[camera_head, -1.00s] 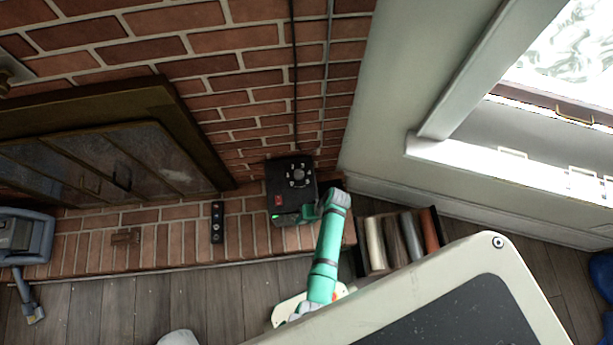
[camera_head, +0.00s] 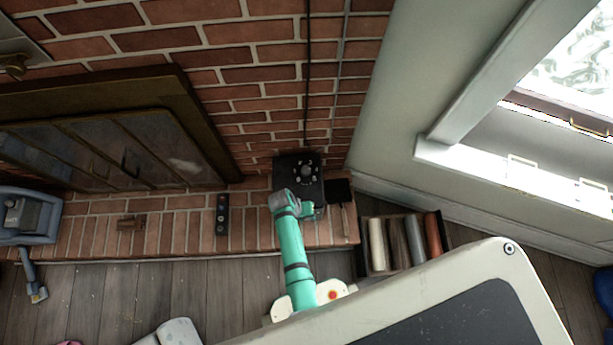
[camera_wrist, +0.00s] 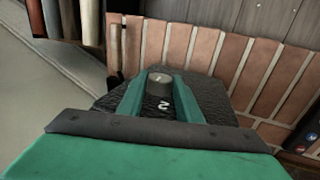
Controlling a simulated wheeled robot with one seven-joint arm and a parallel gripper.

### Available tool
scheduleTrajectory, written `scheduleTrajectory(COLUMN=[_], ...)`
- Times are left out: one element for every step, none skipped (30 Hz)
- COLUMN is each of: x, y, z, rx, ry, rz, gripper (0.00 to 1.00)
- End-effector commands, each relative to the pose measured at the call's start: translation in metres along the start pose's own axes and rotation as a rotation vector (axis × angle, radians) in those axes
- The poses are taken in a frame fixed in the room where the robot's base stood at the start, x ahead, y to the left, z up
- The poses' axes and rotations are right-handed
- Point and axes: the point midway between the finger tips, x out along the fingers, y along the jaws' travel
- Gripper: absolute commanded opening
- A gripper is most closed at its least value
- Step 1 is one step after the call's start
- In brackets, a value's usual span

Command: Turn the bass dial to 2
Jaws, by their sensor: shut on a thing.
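A black speaker box (camera_head: 285,180) stands on the brick hearth against the wall. A round form ringed by white marks shows on its upper face in the head view. My gripper (camera_head: 308,208) is at the box's near side, and the arm covers part of that side. In the wrist view the box's dark rough surface (camera_wrist: 208,97) lies under my gripper (camera_wrist: 161,88). A small grey round dial (camera_wrist: 159,76) sits between the two green fingers, which are shut on it. A white "2" shows beside the dial. The other dial marks are hidden or too small to read.
A small black panel with several round buttons (camera_head: 221,214) stands left of the box. A dark-headed tool (camera_head: 340,190) is close on the right. A rack of rolls or books (camera_head: 374,248) stands on the floor to the right. The fireplace (camera_head: 110,145) is at left.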

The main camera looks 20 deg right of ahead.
Motion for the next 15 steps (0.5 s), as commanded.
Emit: scheduleTrajectory(x=[-0.0005, -0.0005, -0.0005, -0.0005, -0.0005, -0.0005, -0.0005, -0.0005, -0.0004, -0.0004, -0.0003, -0.0003, -0.0003, -0.0002, -0.0002], y=[-0.0022, -0.0022, -0.0022, -0.0022, -0.0022, -0.0023, -0.0023, -0.0023, -0.0023, -0.0023, -0.0023, -0.0023, -0.0023, -0.0023, -0.0023], z=[-0.0002, -0.0002, -0.0002, -0.0002, -0.0003, -0.0002, -0.0002, -0.0002, -0.0002, -0.0001, -0.0001, -0.0001, 0.0, 0.0, 0.0], rx=[-0.003, -0.003, -0.002, -0.002, -0.003, -0.003, -0.003, -0.002, -0.002, -0.002, -0.002, -0.003, -0.003, -0.003, -0.003], ry=[0.0, 0.0, 0.0, 0.0, 0.0, 0.0, 0.0, 0.0, 0.0, 0.0, 0.0, 0.0, 0.0, 0.0, 0.0], rz=[0.006, 0.011, 0.017, 0.02, 0.022, 0.024, 0.025, 0.026, 0.026, 0.026, 0.026, 0.026, 0.026, 0.025, 0.025], gripper=[0.09, 0.09, 0.09, 0.09, 0.09, 0.09, 0.09, 0.09, 0.09, 0.09, 0.09, 0.09, 0.09, 0.09, 0.09])
